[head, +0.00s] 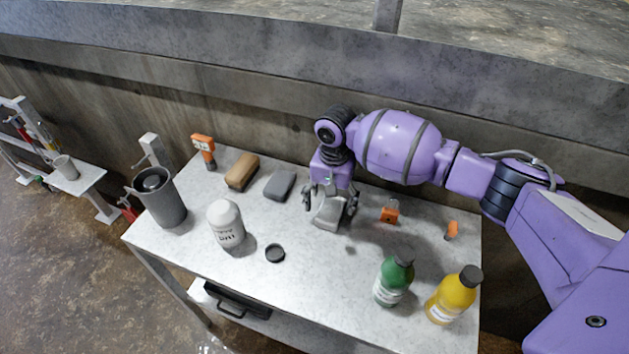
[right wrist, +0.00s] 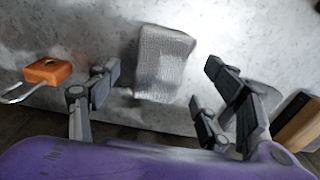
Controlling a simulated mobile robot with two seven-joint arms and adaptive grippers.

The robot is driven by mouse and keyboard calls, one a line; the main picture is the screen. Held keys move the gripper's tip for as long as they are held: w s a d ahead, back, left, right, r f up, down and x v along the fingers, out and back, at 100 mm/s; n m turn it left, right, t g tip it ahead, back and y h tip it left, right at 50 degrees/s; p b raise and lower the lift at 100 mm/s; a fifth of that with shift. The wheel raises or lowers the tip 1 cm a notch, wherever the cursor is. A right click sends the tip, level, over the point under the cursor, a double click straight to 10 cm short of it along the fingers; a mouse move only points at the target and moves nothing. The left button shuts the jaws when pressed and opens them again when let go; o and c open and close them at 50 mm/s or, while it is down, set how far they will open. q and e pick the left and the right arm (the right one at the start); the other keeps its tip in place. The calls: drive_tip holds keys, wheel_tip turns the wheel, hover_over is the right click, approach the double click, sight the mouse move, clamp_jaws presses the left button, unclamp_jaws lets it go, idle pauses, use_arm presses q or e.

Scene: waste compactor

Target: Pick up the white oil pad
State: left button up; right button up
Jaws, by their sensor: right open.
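The white oil pad (right wrist: 163,62) is a pale, textured rectangle lying on the table in the right wrist view. In the head view the pad (head: 328,214) shows partly beneath my right gripper, which hides some of it. My right gripper (head: 331,207) is open and points down over the pad. In the right wrist view its fingers stand on either side of the pad, with gaps between, and hold nothing. I cannot tell the exact height of the fingertips above the table. My left gripper is not in view.
An orange padlock (head: 389,211) is right of the gripper; a dark grey pad (head: 280,185) and brown block (head: 242,172) are left. A white jar (head: 226,224), black lid (head: 275,253), green bottle (head: 394,281) and yellow bottle (head: 454,295) stand nearer. A wall runs behind.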

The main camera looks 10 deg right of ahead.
sight(331, 208)
wheel_tip(331, 208, down, 3)
drive_tip(key=shift+d+r, duration=0.1)
drive_tip(key=shift+f, duration=0.35)
drive_tip(key=c, duration=1.2)
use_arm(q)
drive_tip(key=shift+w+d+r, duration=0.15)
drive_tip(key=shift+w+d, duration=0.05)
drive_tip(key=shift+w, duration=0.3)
use_arm(e)
drive_tip(key=shift+c, duration=0.2)
drive_tip(key=shift+r, duration=0.15)
